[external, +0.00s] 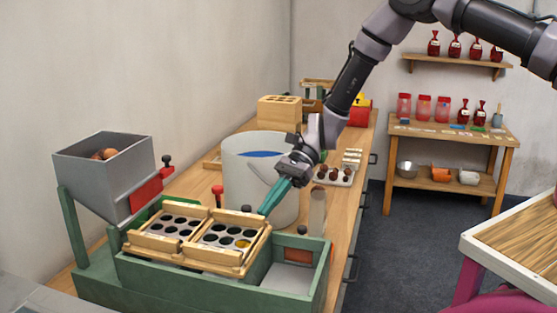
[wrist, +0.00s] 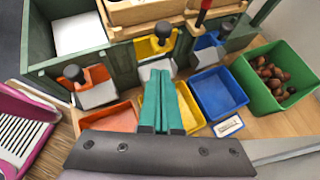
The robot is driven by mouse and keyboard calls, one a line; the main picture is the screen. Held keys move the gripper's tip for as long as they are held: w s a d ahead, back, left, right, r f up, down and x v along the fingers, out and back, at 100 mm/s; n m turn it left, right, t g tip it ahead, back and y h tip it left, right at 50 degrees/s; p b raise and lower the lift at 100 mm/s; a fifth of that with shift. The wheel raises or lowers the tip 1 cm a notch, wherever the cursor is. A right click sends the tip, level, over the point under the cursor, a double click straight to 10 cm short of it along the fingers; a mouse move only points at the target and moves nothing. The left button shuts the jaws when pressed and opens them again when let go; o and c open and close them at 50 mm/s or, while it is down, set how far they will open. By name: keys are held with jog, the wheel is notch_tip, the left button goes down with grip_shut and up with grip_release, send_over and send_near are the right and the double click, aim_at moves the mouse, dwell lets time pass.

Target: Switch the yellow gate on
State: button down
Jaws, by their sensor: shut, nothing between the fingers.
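The yellow gate (wrist: 146,48) is on the green machine's front in the wrist view, with a black knob (wrist: 163,30) standing up from it. A pale chute (wrist: 157,69) slopes down below the gate. My gripper (wrist: 155,68) is shut and empty, its teal fingertips over the chute, just below the yellow gate in the picture. I cannot tell whether they touch it. In the external view my gripper (external: 265,211) points down at the far side of the machine, and the yellow gate is hidden there.
A red-orange gate (wrist: 91,74) and a blue gate (wrist: 207,42) flank the yellow one. Below sit orange (wrist: 112,118), yellow (wrist: 150,113) and blue (wrist: 219,93) trays and a green bin (wrist: 262,101) with chestnuts. A white bucket (external: 240,180) stands close to my gripper.

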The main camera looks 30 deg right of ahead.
jog(key=v, duration=1)
jog(key=shift+d+f, duration=0.15)
jog(key=shift+d, duration=0.05)
jog(key=shift+w, duration=0.1)
